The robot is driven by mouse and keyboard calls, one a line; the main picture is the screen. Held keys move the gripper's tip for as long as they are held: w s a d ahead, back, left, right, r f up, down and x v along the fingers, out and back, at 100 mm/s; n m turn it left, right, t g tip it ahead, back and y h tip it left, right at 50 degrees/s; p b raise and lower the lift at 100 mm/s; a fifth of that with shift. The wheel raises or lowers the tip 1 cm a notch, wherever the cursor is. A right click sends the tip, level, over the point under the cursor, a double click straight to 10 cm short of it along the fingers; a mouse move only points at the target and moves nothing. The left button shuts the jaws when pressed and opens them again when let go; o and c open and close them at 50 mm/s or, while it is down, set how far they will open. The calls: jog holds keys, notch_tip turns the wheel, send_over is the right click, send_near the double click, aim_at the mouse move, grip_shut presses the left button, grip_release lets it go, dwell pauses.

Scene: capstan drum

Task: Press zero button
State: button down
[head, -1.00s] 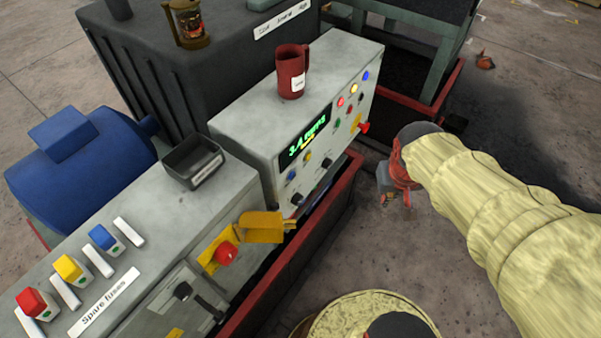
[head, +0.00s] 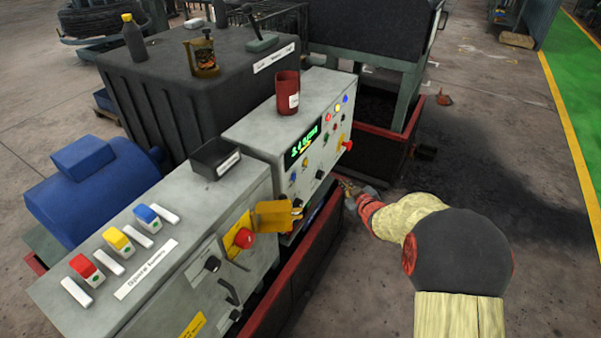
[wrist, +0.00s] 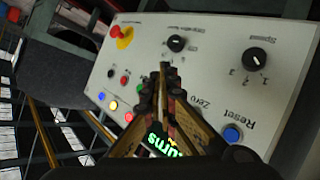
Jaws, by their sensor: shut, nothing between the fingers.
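The control box (head: 262,128) has a grey front panel that also fills the wrist view (wrist: 210,65). The label "Zero" (wrist: 198,103) shows there beside my fingers, and my gripper hides the button by it. A blue button (wrist: 232,134) sits next to the label "Reset". In the head view a yellow button (head: 305,163) lies near a blue button (head: 293,177); their labels are too small to read. My gripper (wrist: 164,75) is shut and empty, pointing at the panel. In the head view my gripper (head: 346,187) is in front of the panel's lower right; contact cannot be told.
Black knobs (wrist: 176,43) and a red emergency stop (wrist: 117,32) stick out of the panel. The green display (wrist: 165,140) is partly covered by my gripper. A red mug (head: 287,92) stands on the box. A red-edged trough (head: 318,255) runs below.

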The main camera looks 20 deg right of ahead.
aim_at(305, 163)
jog(key=r, duration=0.1)
jog(key=w+a+r+t, duration=0.1)
jog(key=shift+w+a+r+n+y, duration=0.2)
jog(key=shift+r+n+y, duration=0.1)
jog(key=shift+r+y, duration=0.1)
jog(key=shift+w, duration=0.1)
jog(key=w+a+b, duration=0.4)
jog(key=w+a, duration=0.1)
jog(key=w, duration=0.1)
jog(key=shift+w+a, duration=0.2)
jog(key=shift+w, duration=0.15)
jog(key=shift+w+a+f+b, duration=0.1)
jog(key=shift+w+b, duration=0.05)
jog(key=shift+b, duration=0.15)
dwell(1.1)
jog(key=shift+w+a, duration=0.15)
jog(key=shift+w, duration=0.05)
